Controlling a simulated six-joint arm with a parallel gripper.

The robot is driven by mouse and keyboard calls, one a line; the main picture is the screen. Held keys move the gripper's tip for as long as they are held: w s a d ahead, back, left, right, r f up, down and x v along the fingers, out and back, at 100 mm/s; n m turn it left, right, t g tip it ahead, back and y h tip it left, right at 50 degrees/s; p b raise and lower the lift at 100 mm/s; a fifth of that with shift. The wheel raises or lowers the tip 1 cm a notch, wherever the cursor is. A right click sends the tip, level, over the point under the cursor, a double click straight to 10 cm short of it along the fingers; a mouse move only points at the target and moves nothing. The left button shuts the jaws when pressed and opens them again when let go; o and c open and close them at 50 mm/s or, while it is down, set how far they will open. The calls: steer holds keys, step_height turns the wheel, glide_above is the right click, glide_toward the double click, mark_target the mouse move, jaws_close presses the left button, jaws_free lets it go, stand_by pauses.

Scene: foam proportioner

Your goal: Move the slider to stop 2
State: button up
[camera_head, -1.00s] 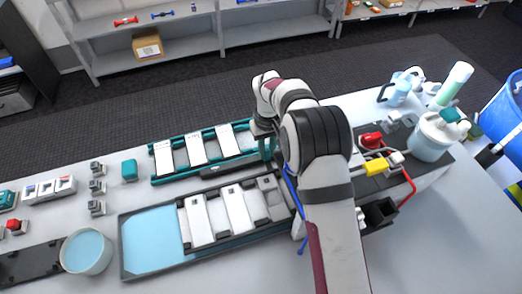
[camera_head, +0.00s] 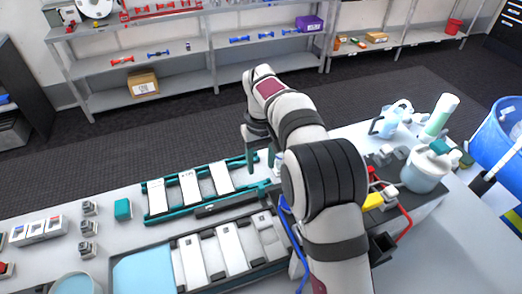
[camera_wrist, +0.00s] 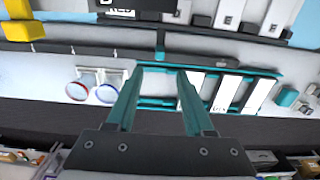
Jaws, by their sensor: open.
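My gripper (camera_head: 262,160) is open, with two teal fingers, beyond the right end of the teal-framed rack (camera_head: 158,217), which holds three white plates. In the wrist view my gripper (camera_wrist: 162,72) has an empty gap between its fingertips. The rack (camera_wrist: 262,71) also shows there, partly behind the right finger. A small teal upright piece (camera_wrist: 160,50) stands between and ahead of the fingertips, by a dark rail. It may be the slider, but I cannot tell for sure. No stop numbers can be read. My arm hides part of the bench right of the rack.
A teal block (camera_head: 123,208) and small grey switches (camera_head: 88,228) stand left. A white jug (camera_head: 425,170), a yellow part (camera_head: 373,201) and a red hose (camera_head: 407,225) are right of my arm.

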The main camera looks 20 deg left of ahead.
step_height(320, 180, up, 5)
stand_by(0.4)
steer(key=s+d+r+m, duration=0.3)
steer(key=s+d, duration=0.1)
steer(key=d, duration=0.4)
steer(key=s+d+r+m, duration=0.3)
steer(key=s+d+r, duration=0.1)
steer(key=d, duration=0.5)
steer(key=s+d+f+m, duration=0.2)
steer(key=s+d+m, duration=0.1)
steer(key=s, duration=0.3)
steer(key=s+d+f+m+y, duration=0.1)
steer(key=s+d+f+m, duration=0.1)
steer(key=s, duration=0.5)
steer(key=s+d+f+m, duration=0.2)
steer(key=s+d+m, duration=0.1)
steer(key=s+d, duration=0.2)
steer(key=shift+s+m+y, duration=0.3)
steer(key=shift+s+y, duration=0.1)
steer(key=shift+s, duration=0.7)
